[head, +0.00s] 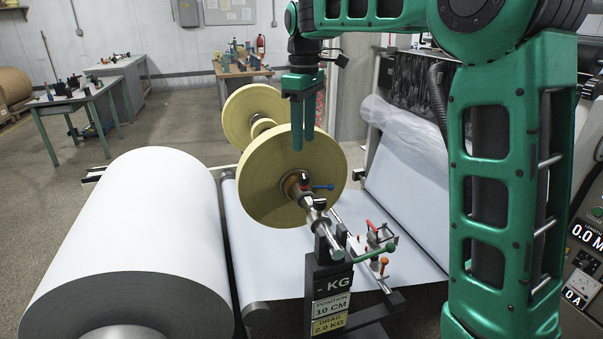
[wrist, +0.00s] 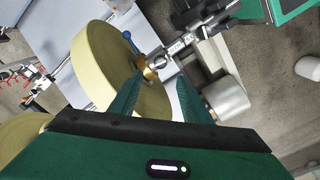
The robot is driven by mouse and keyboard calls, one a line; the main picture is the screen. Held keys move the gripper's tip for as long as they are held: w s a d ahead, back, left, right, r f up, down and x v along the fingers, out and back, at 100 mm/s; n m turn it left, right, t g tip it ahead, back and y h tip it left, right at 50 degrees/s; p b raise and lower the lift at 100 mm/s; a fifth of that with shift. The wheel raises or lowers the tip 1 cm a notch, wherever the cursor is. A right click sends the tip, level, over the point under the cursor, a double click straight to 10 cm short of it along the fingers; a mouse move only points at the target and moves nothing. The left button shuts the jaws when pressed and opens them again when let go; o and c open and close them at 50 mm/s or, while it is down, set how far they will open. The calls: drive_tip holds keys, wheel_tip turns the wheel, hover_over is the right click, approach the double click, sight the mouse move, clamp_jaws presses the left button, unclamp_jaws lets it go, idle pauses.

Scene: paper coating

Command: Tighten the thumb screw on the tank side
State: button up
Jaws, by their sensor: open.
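My gripper (head: 303,144) hangs with its fingers pointing down, in front of the large yellow roll (head: 265,185) in the head view. In the wrist view the fingers of my gripper (wrist: 160,80) are apart, with the shaft and brass collar (wrist: 152,72) showing between their tips. Nothing is held. A blue-handled lever (head: 323,187) stands by the roll's hub; it also shows in the wrist view (wrist: 128,40). A green-handled lever (head: 378,254), a red lever (head: 373,228) and an orange knob (head: 384,262) sit lower right. I cannot tell which part is the tank-side thumb screw.
A big white paper roll (head: 130,240) fills the left foreground. White paper web (head: 410,190) runs up at the right. A machine panel (head: 583,250) stands at the right edge. Worktables are far back.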

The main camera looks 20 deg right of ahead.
sight(303, 176)
wheel_tip(303, 176, down, 11)
drive_tip(key=shift+r, duration=0.15)
idle(0.4)
drive_tip(key=c, duration=1)
